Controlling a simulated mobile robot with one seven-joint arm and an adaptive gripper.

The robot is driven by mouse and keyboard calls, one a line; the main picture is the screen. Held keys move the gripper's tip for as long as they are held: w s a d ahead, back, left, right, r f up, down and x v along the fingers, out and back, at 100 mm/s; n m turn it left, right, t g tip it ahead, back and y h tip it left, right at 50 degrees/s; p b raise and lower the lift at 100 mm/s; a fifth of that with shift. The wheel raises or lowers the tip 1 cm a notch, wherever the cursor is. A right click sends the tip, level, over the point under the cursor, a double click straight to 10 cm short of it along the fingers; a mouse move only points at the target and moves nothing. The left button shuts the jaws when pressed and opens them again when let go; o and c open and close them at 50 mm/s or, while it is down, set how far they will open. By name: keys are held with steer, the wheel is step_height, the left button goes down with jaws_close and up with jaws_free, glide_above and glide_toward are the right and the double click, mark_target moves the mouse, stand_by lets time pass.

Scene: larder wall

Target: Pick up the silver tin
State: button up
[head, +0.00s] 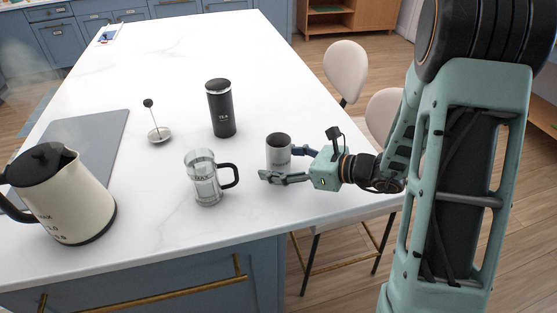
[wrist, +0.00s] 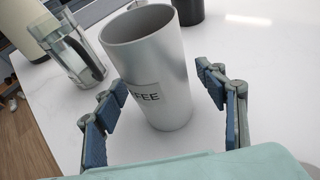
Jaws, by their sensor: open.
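The silver tin (head: 278,149) stands upright and open-topped on the white island top, near its right edge. In the wrist view the tin (wrist: 160,75) shows a label ending in "FEE" and an empty-looking mouth. My gripper (head: 284,165) reaches in from the right at the tin's lower part. In the wrist view my gripper (wrist: 155,105) is open, with one finger on either side of the tin. A gap shows between the right finger and the tin.
A glass press jug (head: 205,180) with a black handle stands left of the tin. A black tea canister (head: 220,108) stands behind. A plunger (head: 158,134), a cream kettle (head: 62,195) and a grey board (head: 85,140) are farther left. Chairs (head: 345,70) stand along the right edge.

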steer(key=c, duration=1.4)
steer(key=shift+c, duration=0.2)
steer(key=shift+r, duration=0.1)
